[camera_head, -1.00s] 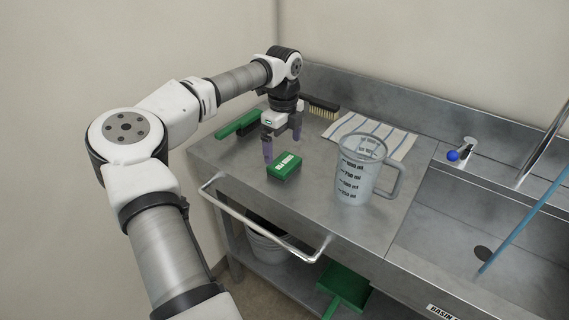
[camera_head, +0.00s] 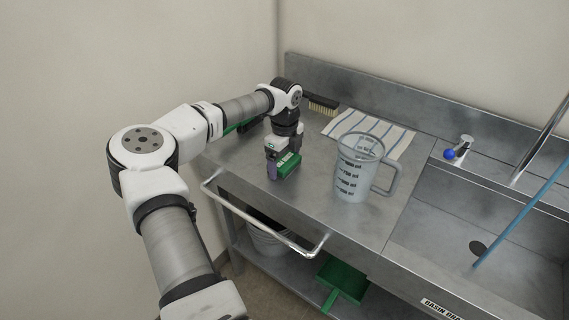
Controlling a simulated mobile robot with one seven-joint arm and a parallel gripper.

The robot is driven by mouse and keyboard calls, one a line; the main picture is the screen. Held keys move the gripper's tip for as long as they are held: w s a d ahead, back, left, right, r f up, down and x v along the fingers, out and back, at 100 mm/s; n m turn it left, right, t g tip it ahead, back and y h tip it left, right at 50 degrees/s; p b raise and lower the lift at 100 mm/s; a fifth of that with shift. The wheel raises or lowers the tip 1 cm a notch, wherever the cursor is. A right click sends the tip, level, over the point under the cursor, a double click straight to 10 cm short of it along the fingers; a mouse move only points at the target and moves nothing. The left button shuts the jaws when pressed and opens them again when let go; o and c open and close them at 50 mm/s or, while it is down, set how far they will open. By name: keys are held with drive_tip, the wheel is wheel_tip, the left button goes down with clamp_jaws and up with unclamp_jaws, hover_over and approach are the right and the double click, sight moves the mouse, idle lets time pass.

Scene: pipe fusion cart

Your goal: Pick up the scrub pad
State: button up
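The scrub pad (camera_head: 289,166) is a small green block with white lettering, lying on the steel counter left of the measuring jug. My gripper (camera_head: 281,170) is lowered over it from above. One purplish finger shows at the pad's left side, close to it. The other finger is hidden behind the pad and gripper body. I cannot tell whether the fingers touch the pad or how wide they stand.
A clear measuring jug (camera_head: 355,170) stands right of the pad. A striped cloth (camera_head: 391,136) and a brush (camera_head: 322,105) lie behind. The sink basin (camera_head: 510,225) is at right. A rail (camera_head: 262,228) runs along the front edge.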

sight(285, 160)
drive_tip(key=c, duration=0.5)
drive_tip(key=shift+c, duration=0.2)
drive_tip(key=shift+r, duration=0.1)
wheel_tip(285, 160, up, 20)
drive_tip(key=b, duration=0.3)
drive_tip(key=shift+b, duration=0.35)
drive_tip(key=o, duration=0.4)
drive_tip(key=c, duration=0.3)
